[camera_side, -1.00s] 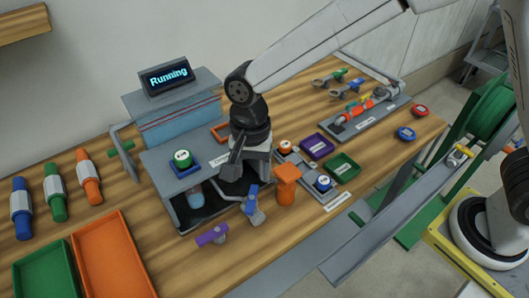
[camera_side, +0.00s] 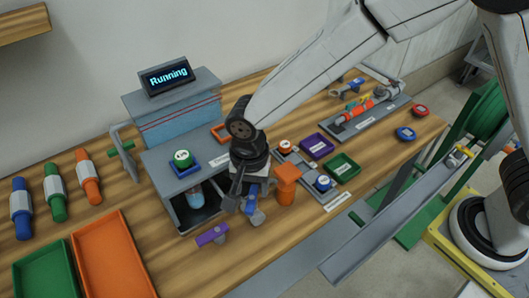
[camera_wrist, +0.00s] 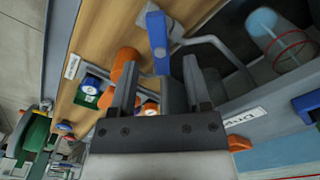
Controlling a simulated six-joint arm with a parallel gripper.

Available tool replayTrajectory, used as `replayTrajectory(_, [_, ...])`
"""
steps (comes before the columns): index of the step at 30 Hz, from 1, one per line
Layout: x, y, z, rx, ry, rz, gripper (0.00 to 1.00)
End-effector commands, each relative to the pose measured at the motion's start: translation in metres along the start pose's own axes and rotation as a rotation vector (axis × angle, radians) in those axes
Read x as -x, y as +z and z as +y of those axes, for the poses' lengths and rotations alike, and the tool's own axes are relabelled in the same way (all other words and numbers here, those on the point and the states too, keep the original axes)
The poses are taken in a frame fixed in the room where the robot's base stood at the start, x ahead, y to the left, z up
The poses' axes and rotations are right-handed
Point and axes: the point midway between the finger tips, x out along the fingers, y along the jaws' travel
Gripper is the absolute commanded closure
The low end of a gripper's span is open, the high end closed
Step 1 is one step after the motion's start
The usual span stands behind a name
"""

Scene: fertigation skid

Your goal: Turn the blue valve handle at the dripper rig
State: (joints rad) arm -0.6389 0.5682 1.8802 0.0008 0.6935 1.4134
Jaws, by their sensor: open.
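The blue valve handle (camera_side: 252,190) sits on a grey valve at the front of the grey box, partly hidden by my gripper. In the wrist view the blue handle (camera_wrist: 157,35) stands just beyond the fingertips, roughly in line with the gap between them. My gripper (camera_side: 240,194) points down beside the handle. In the wrist view my gripper (camera_wrist: 161,66) is open, with nothing between the fingers. I cannot tell whether a finger touches the handle.
The grey box (camera_side: 158,165) holds a bottle (camera_side: 196,197). A display (camera_side: 168,77) reads "Running".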

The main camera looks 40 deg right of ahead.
Motion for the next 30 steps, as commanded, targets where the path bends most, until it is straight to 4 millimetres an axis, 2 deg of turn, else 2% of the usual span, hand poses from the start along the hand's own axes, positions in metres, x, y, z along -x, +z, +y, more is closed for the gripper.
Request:
replayTrajectory(3, [-0.014,0.0,0.0,0.0,0.003,-0.001,0.38])
replayTrajectory(8, [-0.024,0.0,0.0,0.0,0.001,-0.001,0.38])
replayTrajectory(18, [-0.027,0.0,0.0,0.0,-0.001,-0.001,0.38])
replayTrajectory(19, [-0.027,0.0,0.0,0.0,-0.001,-0.001,0.41])
replayTrajectory(24, [-0.027,0.0,0.0,0.0,-0.001,-0.001,0.95])
replayTrajectory(25, [-0.027,0.0,0.0,0.0,-0.001,-0.001,1.0])
replayTrajectory(30, [-0.027,0.0,0.0,0.001,-0.001,-0.001,1.0])
